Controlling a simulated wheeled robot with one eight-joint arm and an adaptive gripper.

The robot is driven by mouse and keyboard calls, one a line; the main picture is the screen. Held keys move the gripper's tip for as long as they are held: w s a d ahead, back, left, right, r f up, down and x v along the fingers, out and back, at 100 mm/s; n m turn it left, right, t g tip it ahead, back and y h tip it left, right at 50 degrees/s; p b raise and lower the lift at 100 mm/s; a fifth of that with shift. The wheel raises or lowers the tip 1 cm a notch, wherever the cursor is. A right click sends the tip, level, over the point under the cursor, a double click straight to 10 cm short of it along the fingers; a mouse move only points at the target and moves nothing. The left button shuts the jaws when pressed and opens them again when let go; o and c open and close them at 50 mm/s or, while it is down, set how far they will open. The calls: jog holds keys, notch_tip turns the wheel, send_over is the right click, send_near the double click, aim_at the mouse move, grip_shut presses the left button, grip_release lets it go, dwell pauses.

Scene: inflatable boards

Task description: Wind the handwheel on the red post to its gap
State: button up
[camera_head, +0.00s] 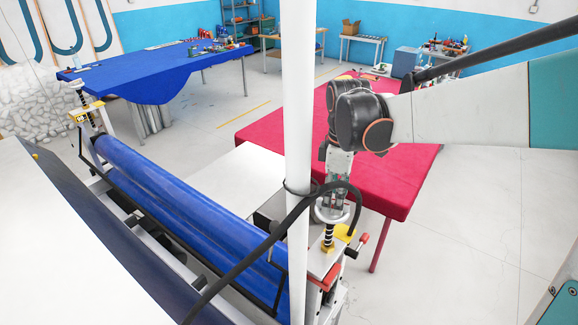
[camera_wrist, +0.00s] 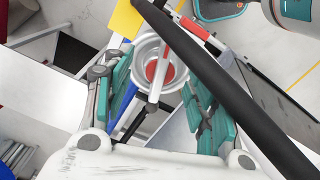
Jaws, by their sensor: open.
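The handwheel (camera_head: 329,217) is a pale ring on top of the near roller post, above a black screw and a yellow block. The post (camera_head: 324,272) has red parts at its upper end. My gripper (camera_head: 337,196) points down over the handwheel from above. In the wrist view the handwheel (camera_wrist: 138,54) is a white ring with a red centre and a bar across it. My gripper (camera_wrist: 160,78) is open, with teal-padded fingers on either side of the wheel. I cannot tell whether the pads touch the rim. The gap is not clearly visible.
Blue rollers (camera_head: 180,200) run from this post to a far post with a yellow block (camera_head: 87,111). A white pole (camera_head: 297,110) and a black hose (camera_head: 262,243) pass close by my gripper. A red table (camera_head: 400,180) stands behind; a blue table (camera_head: 150,72) is further back.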

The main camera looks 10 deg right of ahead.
jog(key=shift+f, duration=0.5)
jog(key=c, duration=1)
jog(key=shift+m, duration=0.4)
